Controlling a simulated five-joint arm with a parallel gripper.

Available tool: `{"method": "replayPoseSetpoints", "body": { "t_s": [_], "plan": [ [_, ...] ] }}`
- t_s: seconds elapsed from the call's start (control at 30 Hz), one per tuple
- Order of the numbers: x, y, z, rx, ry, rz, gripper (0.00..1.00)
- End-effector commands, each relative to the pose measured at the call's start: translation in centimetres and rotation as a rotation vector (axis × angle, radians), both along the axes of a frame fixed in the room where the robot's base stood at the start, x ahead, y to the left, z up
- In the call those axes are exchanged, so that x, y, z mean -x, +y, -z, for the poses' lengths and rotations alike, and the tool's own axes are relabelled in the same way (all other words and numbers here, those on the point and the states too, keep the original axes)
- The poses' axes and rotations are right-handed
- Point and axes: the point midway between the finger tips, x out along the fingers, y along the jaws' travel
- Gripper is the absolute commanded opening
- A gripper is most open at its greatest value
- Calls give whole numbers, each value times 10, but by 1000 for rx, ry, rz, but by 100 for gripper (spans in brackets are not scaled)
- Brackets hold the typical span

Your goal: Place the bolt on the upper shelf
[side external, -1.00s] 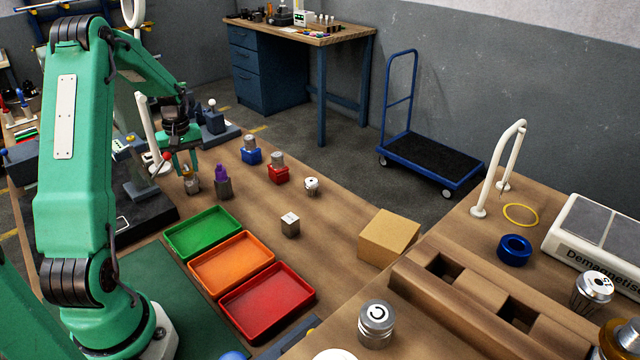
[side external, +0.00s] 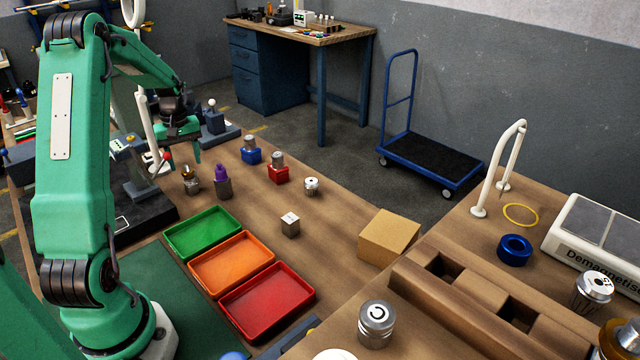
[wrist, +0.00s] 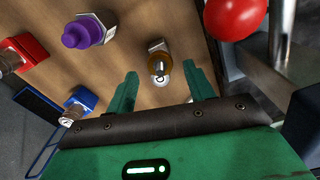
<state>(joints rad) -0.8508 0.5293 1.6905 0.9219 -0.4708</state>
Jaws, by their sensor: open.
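My gripper (side external: 181,150) is open and empty, above the far left end of the wooden bench. In the wrist view its green fingers (wrist: 162,90) are spread apart. A small part with a brass collar and silver base (wrist: 159,66) shows just beyond and between the fingertips; it stands upright in the side view (side external: 191,181), below the gripper and apart from it. A purple-topped part (side external: 222,184) stands beside it and also shows in the wrist view (wrist: 84,32). I cannot tell which part is the bolt. No upper shelf is recognisable.
A red ball knob (wrist: 234,12) is close by my right finger. Silver parts stand on a blue block (side external: 251,155) and a red block (side external: 278,174). Green (side external: 203,232), orange (side external: 231,263) and red (side external: 267,291) trays lie nearer.

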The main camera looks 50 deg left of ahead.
Motion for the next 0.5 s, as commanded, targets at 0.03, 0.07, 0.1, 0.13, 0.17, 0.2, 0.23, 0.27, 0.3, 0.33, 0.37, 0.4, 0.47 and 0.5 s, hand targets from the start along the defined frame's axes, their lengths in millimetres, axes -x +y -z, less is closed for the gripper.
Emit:
{"method": "replayPoseSetpoints", "body": {
  "t_s": [0.03,0.07,0.1,0.13,0.17,0.2,0.23,0.27,0.3,0.33,0.37,0.4,0.47,0.5],
  "plan": [
    [0,1,-8,-3,-3,0,53],
    [-1,1,-13,-3,-3,0,53],
    [-1,1,-19,-3,-3,0,53],
    [-1,1,-24,-4,-3,0,53],
    [-1,1,-29,-3,-3,0,53],
    [-1,1,-36,-4,-3,0,53],
    [-1,1,-41,-3,-3,0,53],
    [-1,1,-46,-3,-3,0,53],
    [-1,1,-53,-4,-3,0,53],
    [-1,1,-58,-3,-3,0,53],
    [-1,1,-62,-3,-3,0,53],
    [0,1,-68,-3,-2,0,53],
    [-1,0,-76,-3,-3,0,53],
    [0,1,-81,-2,-3,0,53]
  ]
}}
